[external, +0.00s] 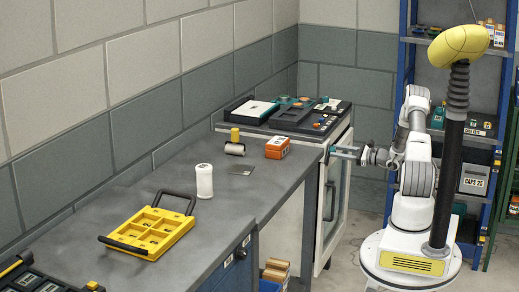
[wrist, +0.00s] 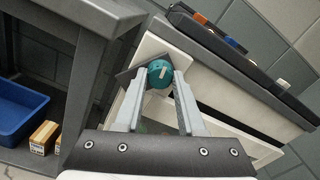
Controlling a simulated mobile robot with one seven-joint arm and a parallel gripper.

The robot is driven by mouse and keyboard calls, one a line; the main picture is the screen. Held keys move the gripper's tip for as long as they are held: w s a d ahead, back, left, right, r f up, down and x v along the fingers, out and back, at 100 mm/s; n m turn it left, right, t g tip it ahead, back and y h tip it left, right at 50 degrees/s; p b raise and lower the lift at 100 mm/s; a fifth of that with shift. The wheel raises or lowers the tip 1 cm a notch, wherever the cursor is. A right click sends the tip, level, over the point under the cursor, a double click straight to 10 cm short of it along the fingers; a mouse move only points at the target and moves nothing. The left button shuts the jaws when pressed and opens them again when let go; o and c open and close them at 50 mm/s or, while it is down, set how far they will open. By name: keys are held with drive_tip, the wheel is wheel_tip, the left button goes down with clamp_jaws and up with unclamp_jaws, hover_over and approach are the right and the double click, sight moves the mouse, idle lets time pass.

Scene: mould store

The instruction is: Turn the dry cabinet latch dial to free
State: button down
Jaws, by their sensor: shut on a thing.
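The dry cabinet (external: 336,192) is a white-fronted unit with a dark top at the far end of the bench. Its latch dial (wrist: 158,69) is a round teal knob with a pale pointer mark, on a dark plate at the cabinet front's upper corner. In the wrist view the two fingertips lie on either side of the dial, and my gripper (wrist: 160,78) is shut on it. In the external view my gripper (external: 333,151) reaches left to the cabinet's upper front edge. The dial is small there, and its setting marks cannot be read.
The grey bench (external: 140,200) holds a yellow tray (external: 150,232), a white bottle (external: 204,181) and an orange box (external: 277,147). A blue bin (wrist: 18,108) sits under the bench. A blue shelf rack (external: 401,60) stands behind my arm. Floor beside the cabinet front is clear.

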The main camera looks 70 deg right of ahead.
drive_tip(key=shift+m+p, duration=2)
drive_tip(key=shift+m, duration=2.6)
drive_tip(key=c, duration=0.5)
unclamp_jaws()
drive_tip(key=shift+s, duration=0.15)
drive_tip(key=s, duration=1.7)
drive_tip(key=shift+p, duration=0.45)
drive_tip(key=shift+s, duration=0.1)
